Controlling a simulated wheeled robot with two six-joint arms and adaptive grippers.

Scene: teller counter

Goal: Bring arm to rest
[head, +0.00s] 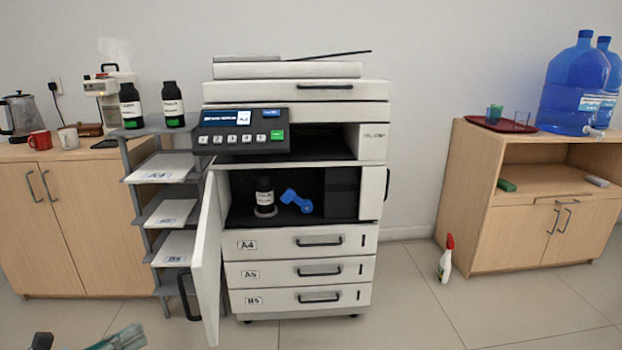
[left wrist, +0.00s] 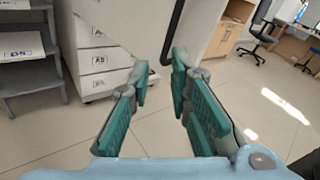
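My left gripper (left wrist: 158,88) is open and empty in the left wrist view, its teal-padded fingers apart above the tiled floor. A small part of it shows at the bottom left of the head view (head: 122,338), low in front of the copier and touching nothing I can see. The copier (head: 297,95) stands in the middle of the head view with its front door (head: 207,262) swung open to the left. Inside are a dark bottle (head: 264,197) with a white label and a blue lever-like part (head: 297,201). My right gripper is not in view.
A grey paper rack (head: 160,180) stands left of the copier, with two dark bottles on top. A wooden cabinet (head: 70,220) is at far left. A spray bottle (head: 445,260) stands on the floor by the right cabinet (head: 530,225). Floor between copier and right cabinet is mostly clear.

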